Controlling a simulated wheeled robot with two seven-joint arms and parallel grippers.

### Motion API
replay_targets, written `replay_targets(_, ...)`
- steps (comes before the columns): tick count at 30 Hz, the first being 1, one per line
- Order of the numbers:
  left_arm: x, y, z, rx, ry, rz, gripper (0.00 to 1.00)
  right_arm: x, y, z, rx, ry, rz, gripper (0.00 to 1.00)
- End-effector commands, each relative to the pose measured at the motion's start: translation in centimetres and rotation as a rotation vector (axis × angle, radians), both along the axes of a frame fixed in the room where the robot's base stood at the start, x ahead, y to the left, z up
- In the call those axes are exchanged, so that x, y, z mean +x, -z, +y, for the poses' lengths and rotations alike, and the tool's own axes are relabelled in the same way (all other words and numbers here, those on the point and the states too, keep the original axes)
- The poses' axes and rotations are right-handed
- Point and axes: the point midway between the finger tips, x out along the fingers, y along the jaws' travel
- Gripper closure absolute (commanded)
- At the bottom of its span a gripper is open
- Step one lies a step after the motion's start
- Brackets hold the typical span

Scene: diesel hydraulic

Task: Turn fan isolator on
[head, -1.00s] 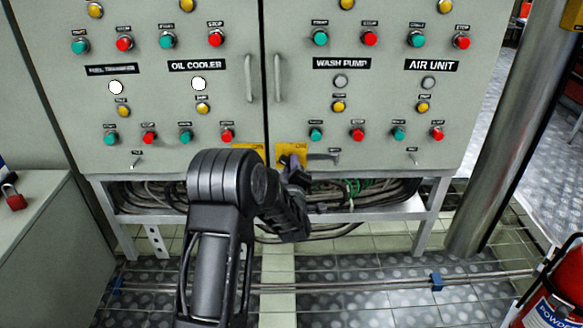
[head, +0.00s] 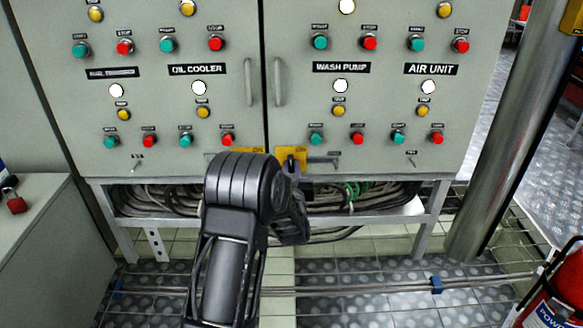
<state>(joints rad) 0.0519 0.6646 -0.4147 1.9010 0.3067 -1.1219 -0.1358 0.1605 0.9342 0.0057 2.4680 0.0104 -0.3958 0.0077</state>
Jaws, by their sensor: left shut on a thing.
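A yellow plate (head: 301,155) with a small dark handle, which looks like the isolator switch, sits low on the right cabinet door, just right of the door gap. A label on the plate is too small to read. My left gripper (head: 292,174) reaches up to the lower part of this handle and is shut on it. My black wrist hides most of the fingers and the exact contact. Another yellow plate (head: 222,154) shows on the left door, mostly hidden behind my left arm. My right gripper is not in view.
A metal column (head: 510,135) and a red extinguisher (head: 555,295) stand on the right.

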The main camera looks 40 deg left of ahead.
Motion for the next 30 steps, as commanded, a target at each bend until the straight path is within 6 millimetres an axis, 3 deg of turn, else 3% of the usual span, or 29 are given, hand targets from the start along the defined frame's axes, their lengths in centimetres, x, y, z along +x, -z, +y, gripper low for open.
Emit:
replay_targets(20, 0.02, 0.0, 0.03, 0.076, 0.0, 0.058, 1.0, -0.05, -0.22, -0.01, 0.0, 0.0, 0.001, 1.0)
replay_targets(21, 0.02, 0.0, 0.03, 0.076, 0.0, 0.058, 0.83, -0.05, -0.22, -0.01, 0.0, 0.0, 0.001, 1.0)
replay_targets(30, 0.0, 0.0, 0.01, 0.075, 0.0, 0.057, 0.62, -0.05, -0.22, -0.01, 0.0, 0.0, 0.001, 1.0)
